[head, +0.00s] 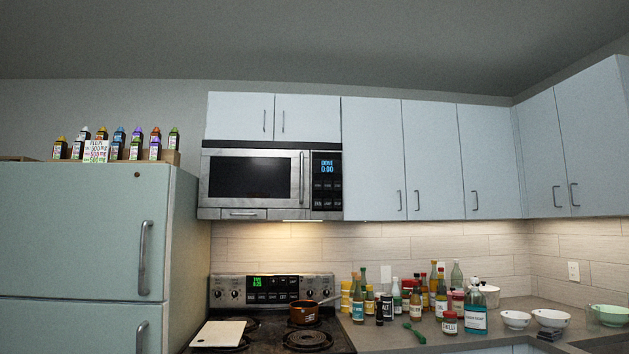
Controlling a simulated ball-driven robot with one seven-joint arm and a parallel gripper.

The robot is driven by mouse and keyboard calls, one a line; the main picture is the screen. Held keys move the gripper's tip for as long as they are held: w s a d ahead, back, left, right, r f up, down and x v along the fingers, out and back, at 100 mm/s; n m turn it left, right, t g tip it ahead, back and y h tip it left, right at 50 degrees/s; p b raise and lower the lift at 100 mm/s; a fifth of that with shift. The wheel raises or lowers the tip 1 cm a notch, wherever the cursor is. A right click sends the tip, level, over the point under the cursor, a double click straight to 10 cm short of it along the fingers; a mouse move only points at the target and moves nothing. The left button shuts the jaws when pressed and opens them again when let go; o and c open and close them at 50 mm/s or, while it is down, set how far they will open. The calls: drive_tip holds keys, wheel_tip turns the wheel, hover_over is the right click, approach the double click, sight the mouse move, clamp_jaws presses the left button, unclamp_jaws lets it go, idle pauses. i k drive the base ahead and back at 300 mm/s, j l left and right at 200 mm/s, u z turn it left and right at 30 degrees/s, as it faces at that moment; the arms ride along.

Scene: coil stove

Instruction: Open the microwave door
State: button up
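The microwave (270,181) is mounted above the stove, under two small cabinets. Its door (246,177) has a dark window in a steel frame and looks shut. The vertical door handle (302,178) is at the door's right edge, beside the black control panel (327,182) with a lit blue display. My gripper is not visible in the head view.
A pale fridge (90,240) stands at the left with bottles on top. On the coil stove (270,330) are a brown pot (304,313) and a white board (219,334). Several bottles and bowls (551,318) crowd the counter at right. Space before the microwave looks clear.

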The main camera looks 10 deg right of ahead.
sight(238, 178)
drive_tip(key=i+z, duration=0.15)
drive_tip(key=i, duration=0.5)
drive_tip(key=i+j+z, duration=0.15)
drive_tip(key=i, duration=0.45)
drive_tip(key=i+j+z, duration=0.15)
drive_tip(key=i, duration=0.5)
